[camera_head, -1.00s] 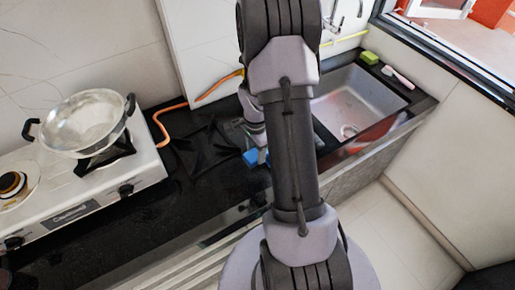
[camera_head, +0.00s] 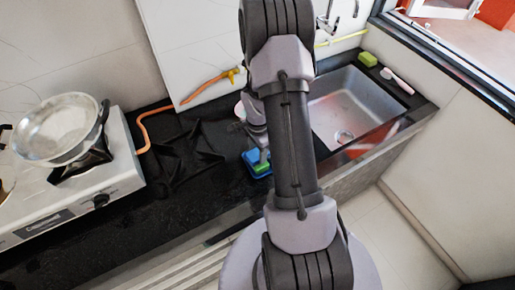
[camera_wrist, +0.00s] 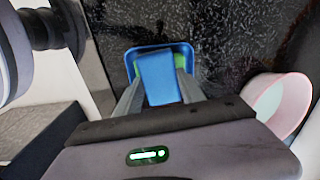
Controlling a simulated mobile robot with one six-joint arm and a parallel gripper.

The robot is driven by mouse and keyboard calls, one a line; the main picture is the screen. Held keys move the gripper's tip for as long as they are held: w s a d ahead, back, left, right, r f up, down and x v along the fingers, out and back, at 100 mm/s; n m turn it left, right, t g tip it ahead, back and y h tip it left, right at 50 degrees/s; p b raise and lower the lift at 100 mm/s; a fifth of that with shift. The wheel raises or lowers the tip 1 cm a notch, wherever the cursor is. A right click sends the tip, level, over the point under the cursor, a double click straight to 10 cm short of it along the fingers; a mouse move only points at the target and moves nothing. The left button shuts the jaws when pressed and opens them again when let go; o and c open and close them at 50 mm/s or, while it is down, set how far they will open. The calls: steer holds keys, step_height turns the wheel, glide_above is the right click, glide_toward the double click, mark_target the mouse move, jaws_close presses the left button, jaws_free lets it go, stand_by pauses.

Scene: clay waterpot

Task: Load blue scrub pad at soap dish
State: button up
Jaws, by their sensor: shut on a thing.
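The blue scrub pad (camera_wrist: 158,72) is between the two fingers of my gripper (camera_wrist: 160,82) in the wrist view. My gripper is shut on it. The blue soap dish (camera_wrist: 188,50) lies behind the pad, with green showing on both sides of the pad. The pad lines up with the dish, but I cannot tell whether it touches it. In the head view the blue dish (camera_head: 247,155) sits on the black counter, left of the sink. My arm hides part of it there.
A pink-rimmed bowl (camera_wrist: 280,100) stands close to the right of my gripper in the wrist view. In the head view, the sink (camera_head: 355,105) is to the right, the stove with a pan (camera_head: 58,128) to the left, and an orange hose (camera_head: 160,110) behind. The front counter is clear.

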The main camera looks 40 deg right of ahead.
steer(key=shift+f+b, duration=0.55)
steer(key=shift+b, duration=0.1)
stand_by(2.1)
steer(key=shift+r, duration=0.1)
step_height(320, 180, up, 7)
steer(key=p, duration=0.4)
stand_by(0.6)
